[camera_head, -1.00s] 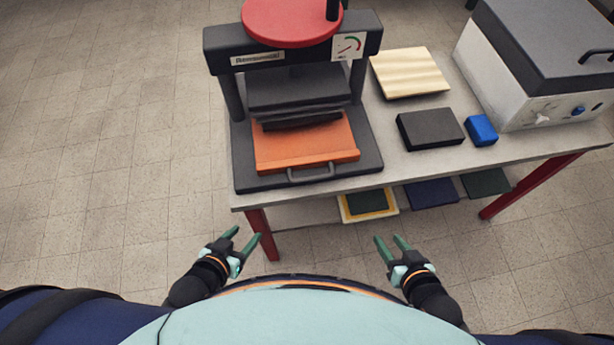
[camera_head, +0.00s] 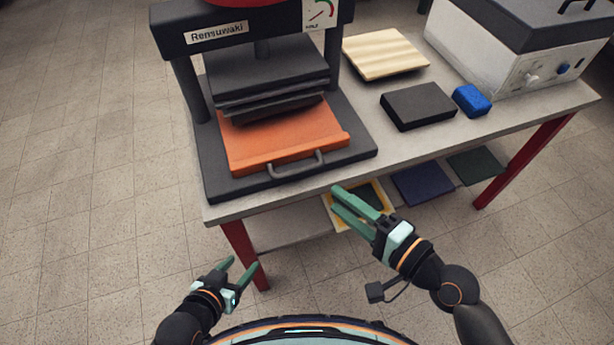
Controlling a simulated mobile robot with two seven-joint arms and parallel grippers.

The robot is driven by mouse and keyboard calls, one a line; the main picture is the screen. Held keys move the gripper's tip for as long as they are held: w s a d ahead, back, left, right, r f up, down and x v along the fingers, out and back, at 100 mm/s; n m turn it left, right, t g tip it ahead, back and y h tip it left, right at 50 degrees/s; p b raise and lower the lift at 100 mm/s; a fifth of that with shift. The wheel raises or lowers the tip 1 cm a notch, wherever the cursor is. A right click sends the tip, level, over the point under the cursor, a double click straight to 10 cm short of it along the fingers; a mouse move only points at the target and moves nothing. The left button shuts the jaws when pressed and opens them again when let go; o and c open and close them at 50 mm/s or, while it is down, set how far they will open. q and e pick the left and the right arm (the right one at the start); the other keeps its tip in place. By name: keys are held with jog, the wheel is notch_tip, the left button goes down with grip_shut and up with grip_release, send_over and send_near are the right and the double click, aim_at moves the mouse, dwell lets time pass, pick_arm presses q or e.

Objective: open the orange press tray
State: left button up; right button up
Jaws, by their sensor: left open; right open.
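The orange press tray (camera_head: 270,141) lies on the dark base of the press (camera_head: 218,187), its back part under the raised black plates (camera_head: 268,88). Its grey handle (camera_head: 298,165) sticks out along the front edge. My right gripper (camera_head: 346,207) is open and empty, in front of the table edge and to the lower right of the handle, apart from it. My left gripper (camera_head: 241,269) is open and empty, low in front of the table near the red leg.
On the table (camera_head: 375,160) are a black block (camera_head: 417,105), a blue block (camera_head: 471,99), a cream stack (camera_head: 385,53) and a white machine (camera_head: 490,55). A lower shelf holds a yellow-framed piece (camera_head: 338,221), a navy piece (camera_head: 423,184) and a dark green piece (camera_head: 476,165).

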jog(key=x, duration=0.9)
jog(key=shift+w+a, duration=0.25)
jog(key=shift+w, duration=0.05)
grip_shut()
jog(key=shift+f, duration=0.1)
dwell(0.9)
